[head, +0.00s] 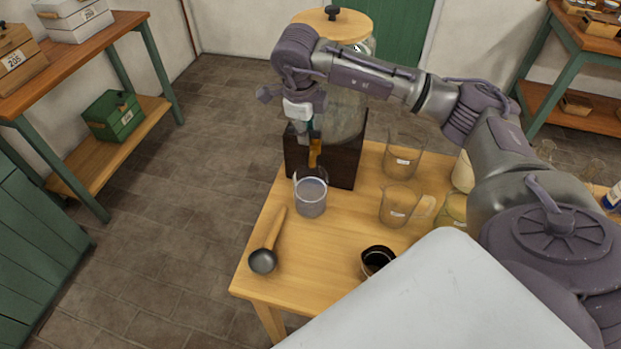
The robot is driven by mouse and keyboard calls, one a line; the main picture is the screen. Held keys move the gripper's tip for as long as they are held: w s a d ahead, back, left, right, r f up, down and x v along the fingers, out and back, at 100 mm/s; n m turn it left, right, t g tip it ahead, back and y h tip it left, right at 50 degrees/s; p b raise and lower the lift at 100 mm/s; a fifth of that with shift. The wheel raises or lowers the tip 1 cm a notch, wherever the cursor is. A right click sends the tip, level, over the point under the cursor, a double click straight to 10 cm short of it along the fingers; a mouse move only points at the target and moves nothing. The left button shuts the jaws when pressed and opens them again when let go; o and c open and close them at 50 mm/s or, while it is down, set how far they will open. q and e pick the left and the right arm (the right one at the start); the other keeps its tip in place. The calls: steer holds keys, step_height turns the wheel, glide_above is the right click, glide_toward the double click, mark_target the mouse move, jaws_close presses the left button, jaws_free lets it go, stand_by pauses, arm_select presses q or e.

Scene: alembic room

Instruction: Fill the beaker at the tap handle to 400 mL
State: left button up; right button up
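A clear beaker (310,197) stands upright on the wooden table near its left edge, below an orange-brown tap handle (315,155). It looks greyish inside, but I cannot read its level or marks. The tap is at the front of a dark block (343,166), with a large glass vessel (345,112) above it, partly hidden by my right arm. My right gripper (308,138) points down at the top of the tap handle. Its fingers are small and overlap the handle, so I cannot tell whether they touch or grip it. My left gripper is out of view.
Glass jugs (399,206) and another beaker (404,157) stand to the right. My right arm spans above them. Floor left of the table (270,287) is clear.

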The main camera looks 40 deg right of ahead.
steer(key=shift+o, duration=1.1)
steer(key=o, duration=0.6)
steer(key=shift+a, duration=0.1)
steer(key=shift+c, duration=0.2)
steer(key=shift+r, duration=0.1)
steer(key=shift+c, duration=0.9)
steer(key=shift+r, duration=0.1)
steer(key=shift+w+r+p, duration=0.1)
steer(key=shift+r+p, duration=0.25)
steer(key=shift+r, duration=0.1)
steer(key=shift+c, duration=0.2)
steer(key=shift+r+p, duration=1.6)
steer(key=shift+r, duration=1.35)
